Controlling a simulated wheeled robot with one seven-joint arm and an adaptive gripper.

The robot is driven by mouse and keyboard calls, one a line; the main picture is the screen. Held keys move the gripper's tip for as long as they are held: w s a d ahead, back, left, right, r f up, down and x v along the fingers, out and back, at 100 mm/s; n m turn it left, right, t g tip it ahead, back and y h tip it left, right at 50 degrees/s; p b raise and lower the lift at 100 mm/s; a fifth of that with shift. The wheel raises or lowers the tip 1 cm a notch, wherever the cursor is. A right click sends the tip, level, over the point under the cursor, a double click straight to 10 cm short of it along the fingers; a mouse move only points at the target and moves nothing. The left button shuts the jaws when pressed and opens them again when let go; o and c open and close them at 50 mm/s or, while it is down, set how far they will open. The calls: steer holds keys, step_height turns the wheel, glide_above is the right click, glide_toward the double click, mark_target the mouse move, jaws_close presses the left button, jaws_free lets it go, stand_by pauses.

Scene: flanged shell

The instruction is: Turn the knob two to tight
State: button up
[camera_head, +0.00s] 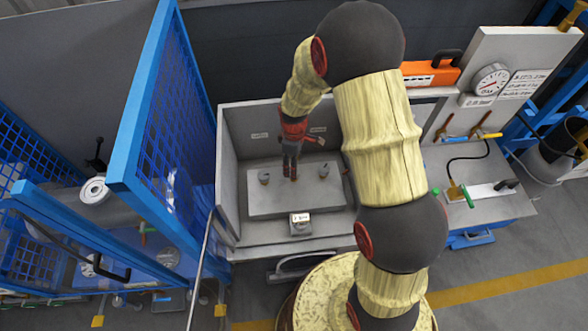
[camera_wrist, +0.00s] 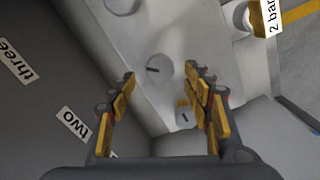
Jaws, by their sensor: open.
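My gripper (camera_head: 290,176) points down over the grey plate (camera_head: 292,206) inside the open-fronted box. In the wrist view its two yellow-padded fingers (camera_wrist: 160,78) are apart, with nothing held between them. A round grey knob with a dark slot (camera_wrist: 159,69) shows between the fingertips; I cannot tell how far below them it is. A smaller slotted knob (camera_wrist: 184,118) lies nearer the right finger. A "two" label (camera_wrist: 85,130) and a "three" label (camera_wrist: 17,60) are on the box wall. Which knob is two is not clear. In the head view, the left knob (camera_head: 264,178) shows clear of the gripper.
A small block with a white top (camera_head: 300,221) stands at the plate's front edge; the wrist view shows a "2 bar" label (camera_wrist: 272,17). Box walls enclose the plate. A blue mesh fence (camera_head: 165,120) stands left; a gauge panel (camera_head: 490,80) stands right.

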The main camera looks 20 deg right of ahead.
steer(key=shift+f, duration=1.9)
steer(key=shift+c, duration=0.3)
steer(key=c, duration=1.1)
steer(key=m+b, duration=0.1)
steer(key=m, duration=0.4)
steer(key=shift+m+b, duration=0.55)
steer(key=shift+m, duration=1.85)
